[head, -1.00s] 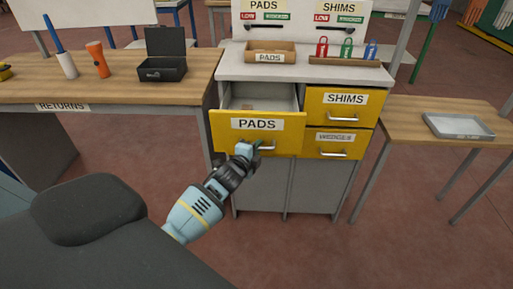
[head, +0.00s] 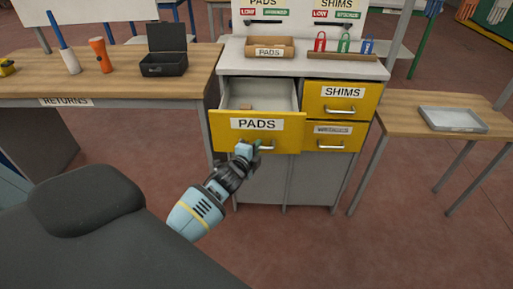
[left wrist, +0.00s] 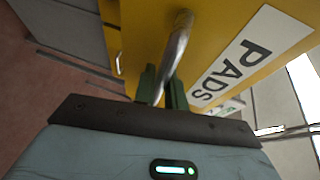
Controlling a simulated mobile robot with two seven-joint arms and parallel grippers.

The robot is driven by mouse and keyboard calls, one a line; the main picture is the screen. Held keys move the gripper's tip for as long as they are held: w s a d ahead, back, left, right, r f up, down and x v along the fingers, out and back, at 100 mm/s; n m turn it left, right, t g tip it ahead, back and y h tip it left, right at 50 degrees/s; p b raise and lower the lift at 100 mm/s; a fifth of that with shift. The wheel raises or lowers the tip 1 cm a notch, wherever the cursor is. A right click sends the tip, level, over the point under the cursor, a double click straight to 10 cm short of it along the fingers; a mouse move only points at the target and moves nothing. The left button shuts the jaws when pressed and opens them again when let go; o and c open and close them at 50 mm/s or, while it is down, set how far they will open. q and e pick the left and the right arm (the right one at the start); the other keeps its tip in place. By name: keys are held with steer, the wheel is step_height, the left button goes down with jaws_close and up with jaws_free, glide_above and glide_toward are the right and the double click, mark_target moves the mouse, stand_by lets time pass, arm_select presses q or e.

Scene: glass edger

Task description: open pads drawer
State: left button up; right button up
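The fingers look closed around the handle. In the head view my left gripper (head: 254,148) is at the handle on the drawer front, partly hiding it. My right gripper is not in view.
The shims drawer (head: 335,98) and the drawer below it (head: 330,137) are shut. A wooden bench (head: 100,80) with a black open box (head: 164,66) stands left. A side table with a grey tray (head: 452,119) stands right. Floor in front is clear.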

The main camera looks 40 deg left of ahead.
arm_select(q)
steer(key=shift+o, duration=0.9)
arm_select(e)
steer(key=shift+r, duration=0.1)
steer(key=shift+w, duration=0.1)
arm_select(q)
steer(key=v, duration=0.7)
steer(key=shift+s+p, duration=0.3)
steer(key=shift+s, duration=0.1)
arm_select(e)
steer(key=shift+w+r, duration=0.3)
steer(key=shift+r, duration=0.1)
arm_select(q)
steer(key=shift+r, duration=0.15)
